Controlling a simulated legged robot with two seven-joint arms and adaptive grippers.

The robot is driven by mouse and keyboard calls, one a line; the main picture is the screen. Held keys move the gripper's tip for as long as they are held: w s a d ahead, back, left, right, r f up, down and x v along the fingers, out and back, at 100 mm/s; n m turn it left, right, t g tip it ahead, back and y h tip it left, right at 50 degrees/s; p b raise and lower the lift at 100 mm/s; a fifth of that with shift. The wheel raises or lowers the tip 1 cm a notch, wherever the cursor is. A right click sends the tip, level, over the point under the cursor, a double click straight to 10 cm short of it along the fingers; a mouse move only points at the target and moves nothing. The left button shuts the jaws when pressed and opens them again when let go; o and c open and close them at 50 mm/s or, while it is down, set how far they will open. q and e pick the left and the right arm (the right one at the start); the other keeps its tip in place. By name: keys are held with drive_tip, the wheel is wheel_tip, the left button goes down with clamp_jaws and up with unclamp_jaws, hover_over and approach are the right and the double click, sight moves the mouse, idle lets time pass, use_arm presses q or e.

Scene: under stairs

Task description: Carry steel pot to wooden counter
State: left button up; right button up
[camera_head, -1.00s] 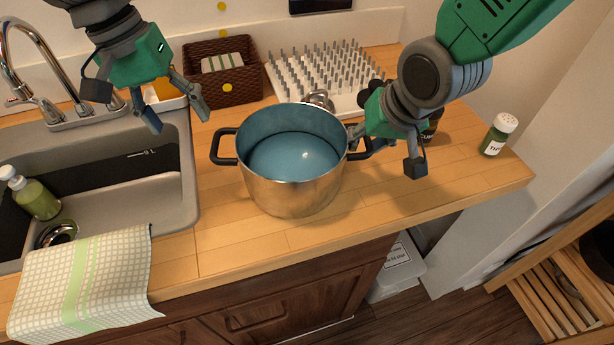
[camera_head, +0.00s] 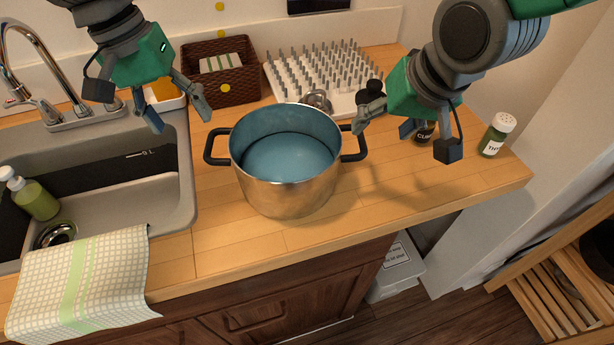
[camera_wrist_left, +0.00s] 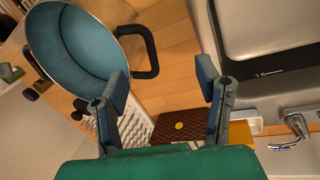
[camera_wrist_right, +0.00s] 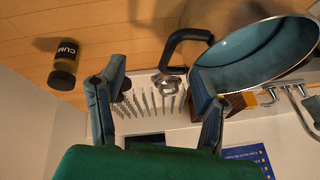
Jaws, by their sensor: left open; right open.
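The steel pot (camera_head: 290,190) stands upright on the wooden counter (camera_head: 400,205), with a blue inside and two black side handles. It also shows in the left wrist view (camera_wrist_left: 72,45) and the right wrist view (camera_wrist_right: 258,52). My left gripper (camera_head: 180,108) is open and empty, above the counter between the sink and the basket, up and left of the pot. My right gripper (camera_head: 402,132) is open and empty, just right of the pot's right handle and apart from it. In the right wrist view that handle (camera_wrist_right: 180,45) lies beyond the open fingers.
The sink (camera_head: 185,190) with a soap bottle (camera_head: 35,198) is at left, a checkered towel (camera_head: 80,280) over its front edge. A brown basket (camera_head: 232,85) and a pegged drying rack (camera_head: 325,75) stand behind. A spice jar (camera_head: 497,135) is at right; another jar (camera_head: 424,132) is partly hidden.

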use_arm(q)
drive_tip(key=o, duration=0.6)
drive_tip(key=shift+a, duration=0.1)
drive_tip(key=shift+o, duration=0.2)
wheel_tip(320, 180, up, 10)
drive_tip(key=d+p, duration=0.1)
drive_tip(key=p, duration=1)
drive_tip(key=shift+d, duration=0.3)
use_arm(e)
wheel_tip(320, 180, up, 16)
drive_tip(key=s+d, duration=0.2)
drive_tip(key=shift+d, duration=0.15)
